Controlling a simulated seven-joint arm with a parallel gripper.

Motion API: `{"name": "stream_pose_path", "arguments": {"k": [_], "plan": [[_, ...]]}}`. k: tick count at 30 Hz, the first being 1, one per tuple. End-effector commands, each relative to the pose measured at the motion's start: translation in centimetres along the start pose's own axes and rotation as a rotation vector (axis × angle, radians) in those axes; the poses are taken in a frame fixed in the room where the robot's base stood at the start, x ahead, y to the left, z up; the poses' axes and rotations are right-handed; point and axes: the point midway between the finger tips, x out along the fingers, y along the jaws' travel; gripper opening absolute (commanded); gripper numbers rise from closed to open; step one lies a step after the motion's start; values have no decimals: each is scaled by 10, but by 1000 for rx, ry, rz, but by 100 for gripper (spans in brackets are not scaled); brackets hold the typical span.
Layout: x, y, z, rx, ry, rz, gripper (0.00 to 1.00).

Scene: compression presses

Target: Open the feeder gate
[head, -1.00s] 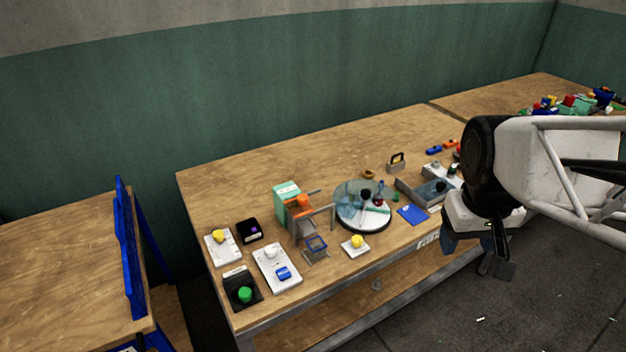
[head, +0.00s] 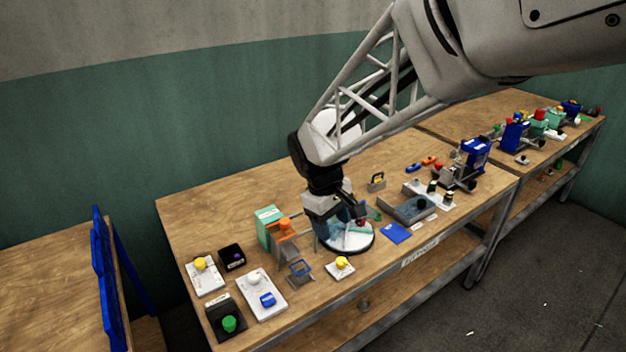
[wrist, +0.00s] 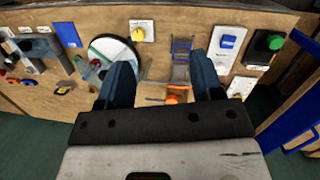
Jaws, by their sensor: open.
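The feeder unit I can make out is a teal box (head: 268,226) with an orange part (head: 287,227) and a grey chute ending in a blue-framed tray (head: 300,268). I cannot tell for sure which piece is its gate. In the wrist view the orange part (wrist: 178,98) lies between my fingers, near the palm, and the grey chute (wrist: 180,70) runs away from it.
A yellow button on a white plate (head: 341,266) stands in front of the disc. Several button boxes (head: 262,292) are at the front left. Bare wood (head: 215,205) is behind left.

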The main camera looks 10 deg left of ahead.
Motion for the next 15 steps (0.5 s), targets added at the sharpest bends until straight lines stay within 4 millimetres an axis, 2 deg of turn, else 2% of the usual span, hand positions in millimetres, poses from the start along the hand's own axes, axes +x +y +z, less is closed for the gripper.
{"name": "stream_pose_path", "arguments": {"k": [3,8,15], "plan": [[11,-14,-34,-84,-27,6,60],[26,-35,-76,-195,-61,18,60],[54,-74,-138,-361,-113,37,60]]}}
